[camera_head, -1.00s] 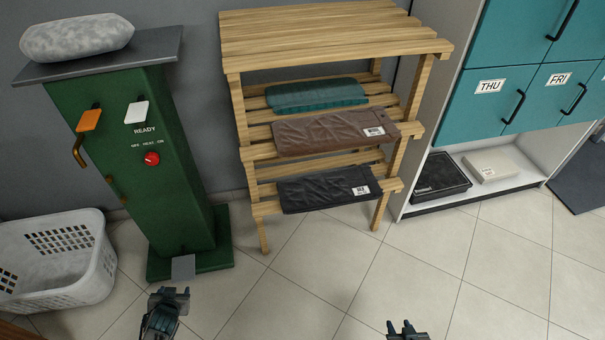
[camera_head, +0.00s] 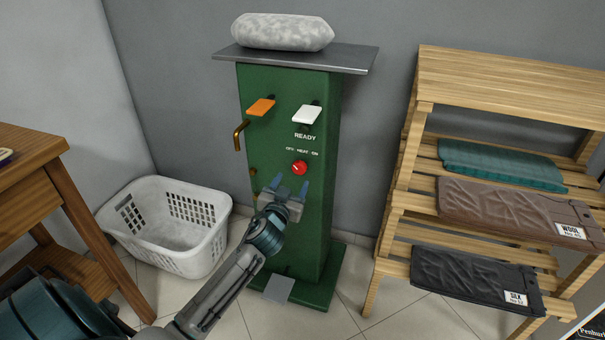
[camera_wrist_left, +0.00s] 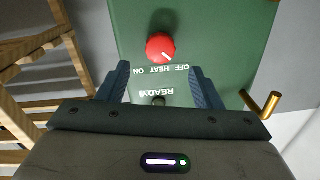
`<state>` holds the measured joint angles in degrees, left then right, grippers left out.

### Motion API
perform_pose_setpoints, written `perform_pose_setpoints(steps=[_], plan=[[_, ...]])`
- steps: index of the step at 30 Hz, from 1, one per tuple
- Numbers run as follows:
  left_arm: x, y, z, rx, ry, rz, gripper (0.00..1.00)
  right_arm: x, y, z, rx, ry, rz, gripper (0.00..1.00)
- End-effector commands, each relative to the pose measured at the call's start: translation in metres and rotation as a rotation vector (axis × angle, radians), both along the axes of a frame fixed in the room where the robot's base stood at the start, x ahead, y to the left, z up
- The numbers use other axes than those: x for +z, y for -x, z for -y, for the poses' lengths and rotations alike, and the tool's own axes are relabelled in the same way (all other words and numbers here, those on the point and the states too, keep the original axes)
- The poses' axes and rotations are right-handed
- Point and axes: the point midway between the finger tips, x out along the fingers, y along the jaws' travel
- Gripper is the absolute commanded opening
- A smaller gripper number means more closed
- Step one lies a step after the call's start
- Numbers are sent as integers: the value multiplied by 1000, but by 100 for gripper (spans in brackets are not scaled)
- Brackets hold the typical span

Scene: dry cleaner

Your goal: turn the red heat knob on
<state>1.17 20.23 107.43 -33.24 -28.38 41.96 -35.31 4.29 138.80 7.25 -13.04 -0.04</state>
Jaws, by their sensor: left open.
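The red heat knob (camera_head: 299,168) is on the front of the green machine (camera_head: 290,215), under the words OFF, HEAT and ON. It also shows in the left wrist view (camera_wrist_left: 161,47), where its white mark points toward the OFF side of the lettering. My left gripper (camera_head: 290,186) is open in front of the panel, just below the knob in the head view. In the left wrist view its blue fingers (camera_wrist_left: 158,82) are spread, with the knob beyond the gap between them and no visible contact. My right gripper is out of view.
A white basket (camera_head: 175,250) stands left, a wooden rack (camera_head: 398,190) right, and a wooden table (camera_head: 28,142) far left.

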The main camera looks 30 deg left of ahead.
Motion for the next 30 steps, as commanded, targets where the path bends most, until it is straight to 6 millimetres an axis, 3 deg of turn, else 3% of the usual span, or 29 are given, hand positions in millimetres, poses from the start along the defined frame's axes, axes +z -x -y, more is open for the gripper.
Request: perform_pose_setpoints(steps=[3, 9, 22, 28, 30], plan=[[1, -23, -7, 1, 0, 1, 59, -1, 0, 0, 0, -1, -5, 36], [0, -49, -14, 0, 0, -1, 59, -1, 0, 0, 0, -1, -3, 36], [-1, -58, -17, -1, -1, -1, 59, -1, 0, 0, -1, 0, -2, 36], [-1, -58, -17, -1, -1, -1, 20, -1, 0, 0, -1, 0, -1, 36], [-1, -58, -17, -1, -1, -1, 14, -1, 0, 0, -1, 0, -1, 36]])
